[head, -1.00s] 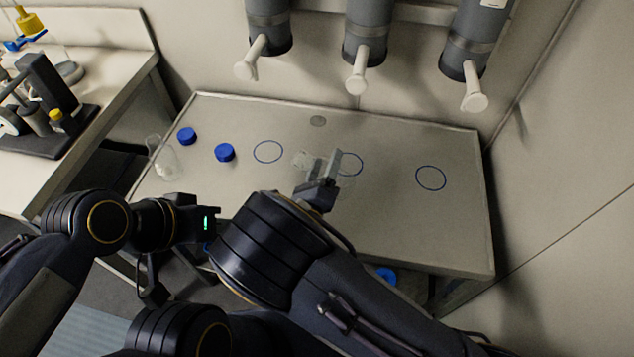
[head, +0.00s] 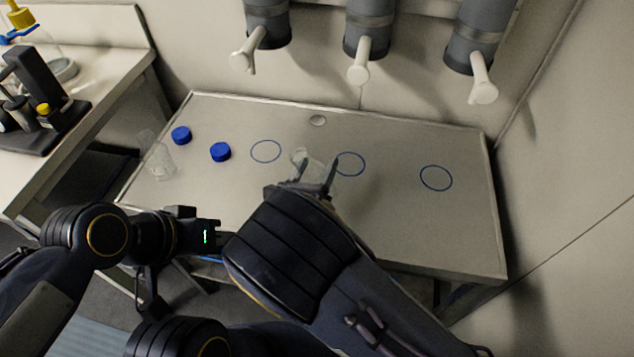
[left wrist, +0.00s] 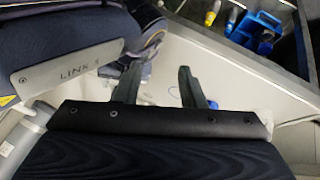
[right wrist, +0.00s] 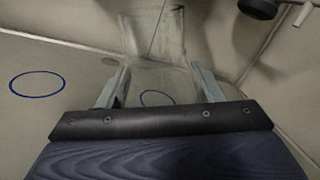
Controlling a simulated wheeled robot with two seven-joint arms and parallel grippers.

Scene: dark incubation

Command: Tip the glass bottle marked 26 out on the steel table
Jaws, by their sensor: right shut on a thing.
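A clear glass bottle (head: 318,172) is in my right gripper (head: 302,187), above the middle of the steel table (head: 400,225). In the right wrist view the bottle (right wrist: 152,80) stands out between the two fingers (right wrist: 155,88), which grip its sides. It looks tilted in the head view, but the see-through glass makes its exact angle and any contents hard to tell. No number is readable on it. My left gripper (head: 212,238) is at the table's front left; the left wrist view shows its fingers (left wrist: 158,88) apart and empty.
Blue rings (head: 436,178) mark the tabletop. Grey cylinders with white handles (head: 358,73) hang at the back wall. The table's right side is clear.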

